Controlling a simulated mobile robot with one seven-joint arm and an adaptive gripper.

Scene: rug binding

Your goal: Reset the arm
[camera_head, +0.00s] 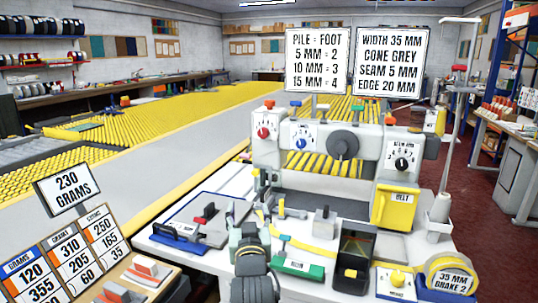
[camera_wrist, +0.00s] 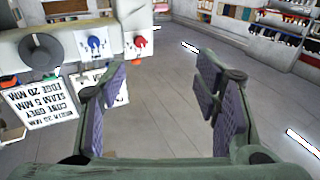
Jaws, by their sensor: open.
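My gripper (camera_head: 250,212) is in the lower middle of the head view, over the front of the white machine table (camera_head: 205,256). The wrist view appears upside down and shows part of the machine (camera_wrist: 35,50) at the left, apart from the fingers.
Around my gripper are a blue-edged tray (camera_head: 175,237), a green-fronted block (camera_head: 300,267), a dark bin (camera_head: 354,262) and a yellow tape roll (camera_head: 452,275). Weight boards (camera_head: 60,250) stand at lower left. A yellow-edged grey conveyor (camera_head: 170,145) runs behind. Red floor (camera_head: 480,190) is clear at right.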

